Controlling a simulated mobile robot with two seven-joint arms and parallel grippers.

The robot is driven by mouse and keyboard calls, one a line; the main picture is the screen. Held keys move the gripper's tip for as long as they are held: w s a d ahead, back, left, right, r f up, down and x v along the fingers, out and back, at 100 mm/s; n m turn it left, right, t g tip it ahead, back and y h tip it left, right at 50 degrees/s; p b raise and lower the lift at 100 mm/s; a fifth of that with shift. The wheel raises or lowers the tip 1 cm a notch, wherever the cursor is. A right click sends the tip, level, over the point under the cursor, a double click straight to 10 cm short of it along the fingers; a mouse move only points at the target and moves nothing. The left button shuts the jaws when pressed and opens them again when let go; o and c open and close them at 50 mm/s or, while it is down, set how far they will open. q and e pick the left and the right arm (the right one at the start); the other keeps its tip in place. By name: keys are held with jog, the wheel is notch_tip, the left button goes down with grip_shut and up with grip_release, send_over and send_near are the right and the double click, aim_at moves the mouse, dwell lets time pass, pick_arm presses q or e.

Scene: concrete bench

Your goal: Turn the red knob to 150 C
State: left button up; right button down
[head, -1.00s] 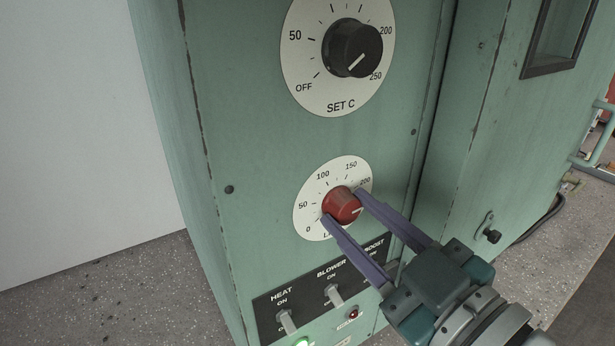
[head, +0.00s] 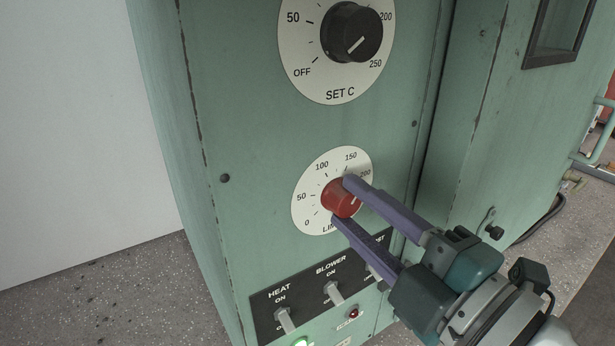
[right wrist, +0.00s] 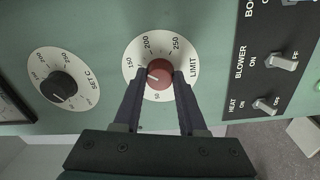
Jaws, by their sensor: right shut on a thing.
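The red knob (head: 341,198) sits on the lower white dial (head: 305,212), marked LIMIT, on the green panel. My right gripper (head: 343,201) is shut on it, one finger at its upper right and one below. The fingers hide part of the scale. My left gripper is not in view.
A black knob (head: 351,32) on the SET C dial (head: 300,45) is above. Below is a black switch panel (head: 262,312) with HEAT and BLOWER toggles and a lit green lamp (head: 301,342). A door with a window (head: 560,25) is at the right.

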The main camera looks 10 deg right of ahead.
jog(key=shift+n, duration=0.9)
jog(key=shift+c, duration=2.3)
grip_release()
